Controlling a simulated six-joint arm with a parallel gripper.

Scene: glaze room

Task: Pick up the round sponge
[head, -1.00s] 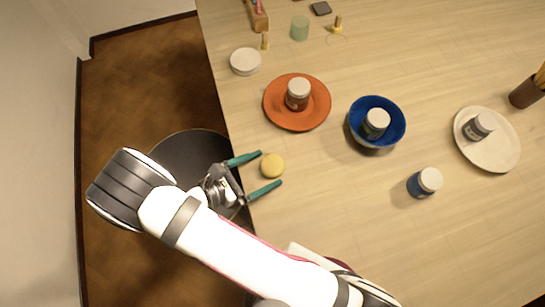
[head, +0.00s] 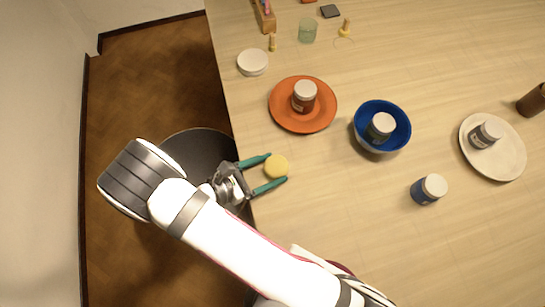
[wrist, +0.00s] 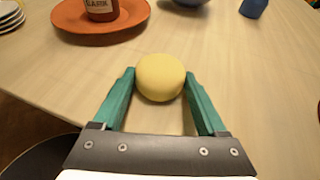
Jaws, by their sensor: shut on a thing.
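The round sponge (head: 276,166) is yellow and sits near the left edge of the table in the head view. In the wrist view the sponge (wrist: 160,77) is between the tips of the two green fingers. My gripper (head: 278,171) is shut on the sponge, one finger on each side of it. The gripper also shows in the wrist view (wrist: 160,88). Whether the sponge touches the table or is just above it, I cannot tell.
An orange plate (head: 280,117) with a jar (head: 304,96) lies beyond the sponge. A blue bowl (head: 366,113) with a jar, a loose jar (head: 429,188) and a white plate (head: 507,163) with a jar are to the right. The table between is clear.

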